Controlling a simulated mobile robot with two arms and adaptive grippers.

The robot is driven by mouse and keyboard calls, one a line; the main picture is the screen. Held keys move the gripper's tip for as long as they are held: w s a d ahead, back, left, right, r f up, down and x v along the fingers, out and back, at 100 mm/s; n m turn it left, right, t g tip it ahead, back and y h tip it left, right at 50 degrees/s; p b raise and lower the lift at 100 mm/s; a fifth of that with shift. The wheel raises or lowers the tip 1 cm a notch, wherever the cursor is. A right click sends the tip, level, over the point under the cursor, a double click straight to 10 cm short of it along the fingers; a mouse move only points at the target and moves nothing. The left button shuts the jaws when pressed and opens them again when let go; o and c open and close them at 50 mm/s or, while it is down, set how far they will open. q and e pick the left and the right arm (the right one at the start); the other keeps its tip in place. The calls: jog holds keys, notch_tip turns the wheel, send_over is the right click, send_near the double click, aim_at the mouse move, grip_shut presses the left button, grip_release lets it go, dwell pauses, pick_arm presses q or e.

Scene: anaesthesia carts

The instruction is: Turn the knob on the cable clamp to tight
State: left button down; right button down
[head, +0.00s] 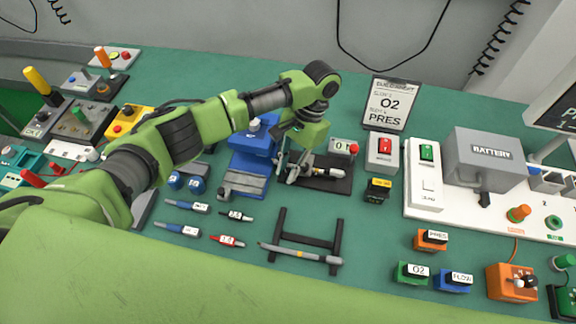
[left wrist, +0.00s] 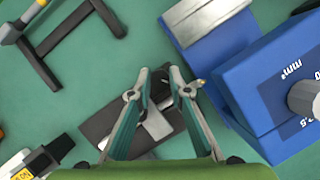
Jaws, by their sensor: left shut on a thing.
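The cable clamp's dark base plate (head: 325,184) lies on the green bench mat, right of a blue device. It carries metal parts, and a small panel with a red button stands just behind it. My left gripper (head: 294,172) reaches down over the left end of this plate. In the left wrist view its two fingers (left wrist: 160,78) are closed around a small dark part, apparently the knob (left wrist: 160,92), above the plate (left wrist: 100,128). The fingers hide most of the knob, so its setting cannot be read. My right gripper is not in view.
The blue device (head: 250,160) stands close to the left of the gripper. A black rack (head: 308,240) with a grey tool and several pens lie in front. A switch box (head: 384,152) and a white battery board (head: 425,205) are to the right.

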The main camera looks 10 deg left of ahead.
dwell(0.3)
pick_arm(q)
jog(key=c, duration=1.9)
grip_release()
jog(key=v, duration=1.2)
jog(key=shift+s, duration=0.15)
